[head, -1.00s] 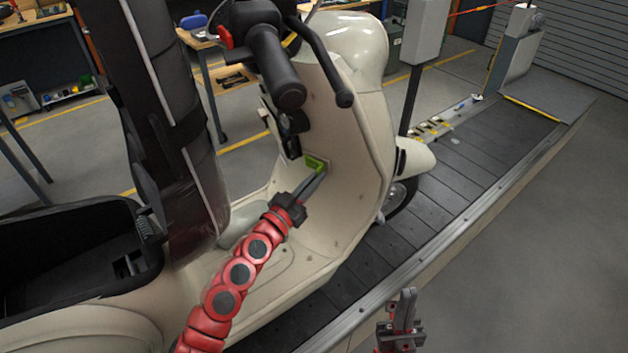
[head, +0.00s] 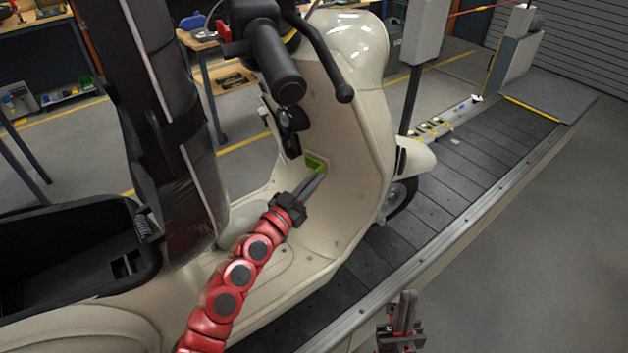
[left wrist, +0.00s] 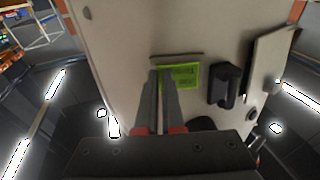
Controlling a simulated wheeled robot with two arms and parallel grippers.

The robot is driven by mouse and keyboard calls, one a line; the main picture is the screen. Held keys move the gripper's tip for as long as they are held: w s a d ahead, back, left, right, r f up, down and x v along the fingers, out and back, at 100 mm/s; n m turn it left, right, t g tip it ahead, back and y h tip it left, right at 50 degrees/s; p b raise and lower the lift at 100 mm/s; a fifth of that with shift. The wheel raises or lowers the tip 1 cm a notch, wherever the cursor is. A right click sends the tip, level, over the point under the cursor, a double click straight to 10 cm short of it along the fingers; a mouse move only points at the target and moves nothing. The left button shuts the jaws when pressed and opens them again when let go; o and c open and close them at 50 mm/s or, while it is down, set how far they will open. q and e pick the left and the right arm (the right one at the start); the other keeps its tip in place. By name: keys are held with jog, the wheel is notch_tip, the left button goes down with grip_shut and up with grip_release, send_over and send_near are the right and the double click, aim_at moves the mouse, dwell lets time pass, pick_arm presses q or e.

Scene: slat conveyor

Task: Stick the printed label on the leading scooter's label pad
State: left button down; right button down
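The leading scooter (head: 345,110) is cream and stands on the slat conveyor. My left gripper (head: 322,174) is at the label. In the left wrist view its two fingertips (left wrist: 160,72) stand slightly apart, over the label's left part, with green showing between them. Whether they touch it I cannot tell. My right gripper (head: 406,302) is low beside the conveyor's near edge, away from the scooter; its finger gap is unclear.
A black hook or latch (left wrist: 224,86) sticks out close to the label's right. The handlebar (head: 275,65) overhangs the area above. The dark wrapped seat back (head: 165,130) stands to the left.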

pick_arm(q)
jog(key=shift+b, duration=0.45)
dwell(0.8)
jog(key=shift+w+d+r, duration=0.1)
jog(key=shift+w+d, duration=0.05)
jog(key=shift+w, duration=0.1)
dwell(1.1)
jog(key=shift+b, duration=0.4)
dwell(1.2)
jog(key=c, duration=0.6)
grip_release()
jog(key=shift+o, duration=0.2)
jog(key=b+v, duration=0.2)
jog(key=v, duration=0.5)
dwell(0.6)
